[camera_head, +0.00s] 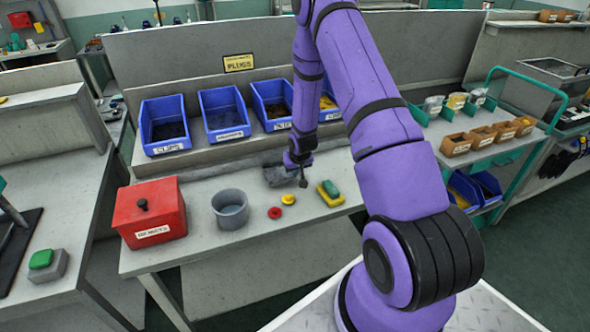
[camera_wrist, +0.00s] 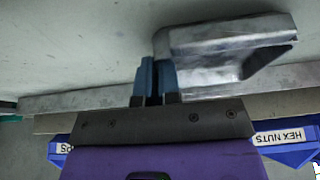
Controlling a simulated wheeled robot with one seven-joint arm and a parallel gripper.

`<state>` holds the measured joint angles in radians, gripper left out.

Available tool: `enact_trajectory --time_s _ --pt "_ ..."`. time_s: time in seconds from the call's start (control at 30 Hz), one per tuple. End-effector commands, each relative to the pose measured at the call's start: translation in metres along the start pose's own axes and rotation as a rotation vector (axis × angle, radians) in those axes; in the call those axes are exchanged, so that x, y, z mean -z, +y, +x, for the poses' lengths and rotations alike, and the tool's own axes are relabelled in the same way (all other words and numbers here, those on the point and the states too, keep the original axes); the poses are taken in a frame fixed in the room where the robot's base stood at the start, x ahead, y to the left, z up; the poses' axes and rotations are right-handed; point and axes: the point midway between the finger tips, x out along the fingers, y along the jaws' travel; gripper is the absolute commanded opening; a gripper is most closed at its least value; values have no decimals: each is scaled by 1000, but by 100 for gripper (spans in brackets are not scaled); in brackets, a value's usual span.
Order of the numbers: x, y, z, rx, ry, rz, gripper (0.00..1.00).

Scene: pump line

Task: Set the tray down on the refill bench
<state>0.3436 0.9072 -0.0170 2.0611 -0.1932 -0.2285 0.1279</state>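A grey metal tray (camera_wrist: 225,32) with raised walls fills the upper middle of the wrist view. My gripper's two blue fingers (camera_wrist: 156,80) are close together at the tray's left wall and look pinched on it. In the head view the tray (camera_head: 278,177) is a dark grey shape low over the middle of the bench top, and my gripper (camera_head: 303,178) is at its right side. The bench (camera_head: 188,262) carries a row of blue bins. I cannot tell whether the tray touches the bench top.
A red box (camera_head: 150,213), a grey pot (camera_head: 231,209), a red disc (camera_head: 275,213), a yellow knob (camera_head: 288,199) and a green-and-yellow block (camera_head: 330,193) stand along the bench front. Blue bins (camera_head: 166,124) line the raised back shelf. A cart (camera_head: 490,150) stands right.

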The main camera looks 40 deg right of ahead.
Motion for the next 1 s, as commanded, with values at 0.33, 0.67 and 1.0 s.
enact_trajectory --time_s 0.33,0.67,1.0 --pt "-1 0 2 0 0 0 29" --pt "0 0 0 0 1 0 29" --pt "1 0 -44 0 2 0 29"
